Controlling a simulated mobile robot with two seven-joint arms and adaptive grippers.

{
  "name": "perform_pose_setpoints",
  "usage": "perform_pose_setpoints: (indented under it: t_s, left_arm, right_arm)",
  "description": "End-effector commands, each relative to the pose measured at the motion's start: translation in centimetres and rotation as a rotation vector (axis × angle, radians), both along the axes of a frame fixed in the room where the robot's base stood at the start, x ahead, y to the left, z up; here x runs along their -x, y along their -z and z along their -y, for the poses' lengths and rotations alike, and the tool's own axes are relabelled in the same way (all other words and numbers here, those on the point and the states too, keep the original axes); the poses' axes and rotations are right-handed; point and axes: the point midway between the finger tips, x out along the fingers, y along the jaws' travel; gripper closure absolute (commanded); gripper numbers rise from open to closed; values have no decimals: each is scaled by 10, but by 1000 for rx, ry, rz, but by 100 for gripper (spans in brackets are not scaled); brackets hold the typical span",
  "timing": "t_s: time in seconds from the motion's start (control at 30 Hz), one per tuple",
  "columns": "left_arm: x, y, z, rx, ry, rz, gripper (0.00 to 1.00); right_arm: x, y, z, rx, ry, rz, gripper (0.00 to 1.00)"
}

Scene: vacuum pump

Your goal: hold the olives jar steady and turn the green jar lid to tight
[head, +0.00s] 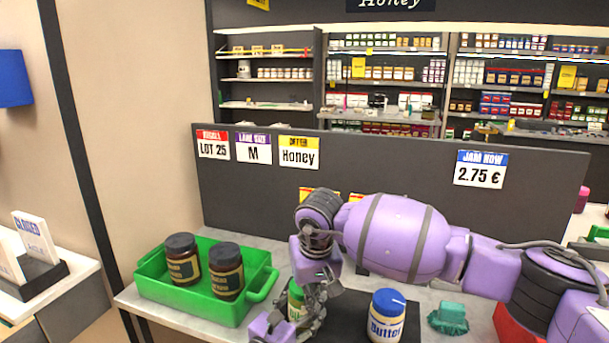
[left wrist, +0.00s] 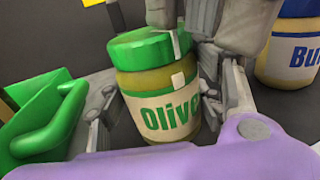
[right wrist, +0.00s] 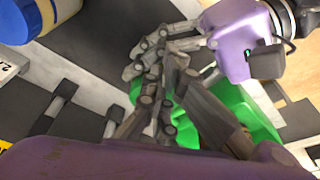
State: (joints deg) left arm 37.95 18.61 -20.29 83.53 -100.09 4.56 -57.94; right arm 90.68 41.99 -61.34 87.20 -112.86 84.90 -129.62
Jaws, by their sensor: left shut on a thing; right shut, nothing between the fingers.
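The olives jar (left wrist: 165,105) has a green lid (left wrist: 140,48) and a cream label, and looks slightly tilted in the left wrist view. White marks show on the lid rim and on the glass below it, nearly one above the other. My left gripper (left wrist: 168,97) is shut around the jar body, one finger on each side. In the head view the jar (head: 296,305) is largely hidden by both grippers. My right gripper (head: 320,288) comes down from above, its fingers shut and empty, close beside the lid; whether they touch it I cannot tell.
A butter jar (head: 387,318) with a blue lid stands on the dark mat right of the grippers. A green tray (head: 205,308) with two dark-lidded jars stands left. A teal brush-like thing (head: 448,318) lies further right. A dark panel (head: 400,165) rises behind.

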Motion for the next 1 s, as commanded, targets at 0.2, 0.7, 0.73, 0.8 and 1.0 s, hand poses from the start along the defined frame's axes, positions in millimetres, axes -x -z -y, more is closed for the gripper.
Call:
perform_pose_setpoints:
  t_s: [0.2,0.7,0.73,0.8,1.0]
  left_arm:
    - [1,0,1,1,1,1,83]
    - [1,0,1,0,2,2,83]
    - [1,0,1,0,3,2,83]
    - [1,0,1,0,3,2,83]
    - [1,-1,2,0,4,2,83]
  right_arm:
    - [-3,5,2,5,4,-4,100]
    - [-3,5,-1,6,3,-3,100]
    - [-3,5,-2,5,3,-3,100]
    - [-3,5,-3,5,2,-3,100]
    - [-2,6,-4,3,2,-3,100]
